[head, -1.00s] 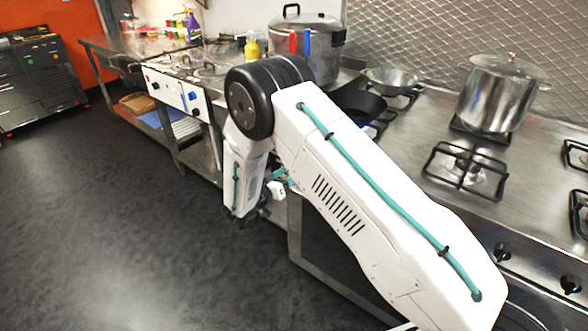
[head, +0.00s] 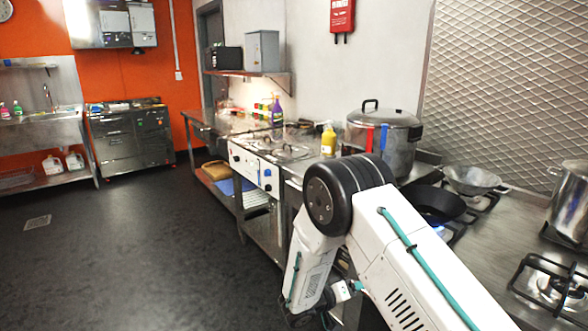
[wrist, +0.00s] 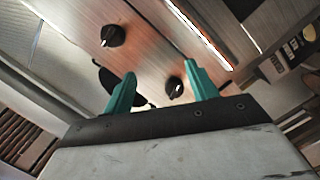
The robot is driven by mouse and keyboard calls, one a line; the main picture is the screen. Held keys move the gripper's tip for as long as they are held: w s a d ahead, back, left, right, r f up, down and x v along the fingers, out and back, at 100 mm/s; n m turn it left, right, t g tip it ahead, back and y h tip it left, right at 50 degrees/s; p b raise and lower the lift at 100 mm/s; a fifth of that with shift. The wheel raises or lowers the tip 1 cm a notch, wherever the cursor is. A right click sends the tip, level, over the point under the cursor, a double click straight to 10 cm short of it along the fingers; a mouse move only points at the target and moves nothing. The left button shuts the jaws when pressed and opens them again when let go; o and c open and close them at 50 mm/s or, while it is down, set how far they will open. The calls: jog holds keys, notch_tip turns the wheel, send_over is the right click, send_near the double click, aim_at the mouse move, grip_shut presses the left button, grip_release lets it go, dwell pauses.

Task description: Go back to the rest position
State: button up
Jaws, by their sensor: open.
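My gripper (wrist: 160,88) shows in the wrist view with its two teal fingers apart and nothing between them. Beyond the fingers is a steel stove front with dark knobs (wrist: 112,36), seen at a tilt. In the head view my arm bends down at its black joint, in front of the counter edge. The fingertips are hidden or cut off at the bottom of that view.
The steel counter (head: 520,215) runs along the right, with a large lidded pot (head: 385,140), a dark pan (head: 435,203), a metal bowl (head: 475,180) and a yellow bottle (head: 328,140). A blue flame shows beside the pan. The dark floor (head: 130,240) at the left is clear.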

jog(key=s+d+r+g+y, duration=0.2)
jog(key=s+r+y, duration=0.3)
jog(key=s+r, duration=0.5)
jog(key=s+d+r+n+g+y, duration=0.1)
jog(key=s+r+y, duration=0.4)
jog(key=s+r, duration=0.6)
jog(key=s+d+r+n+g+y, duration=0.1)
jog(key=s+d+r+g+y, duration=0.2)
jog(key=s+r, duration=0.8)
jog(key=shift+s+d+y, duration=0.25)
jog(key=shift+s+y, duration=0.75)
jog(key=shift+s, duration=2.5)
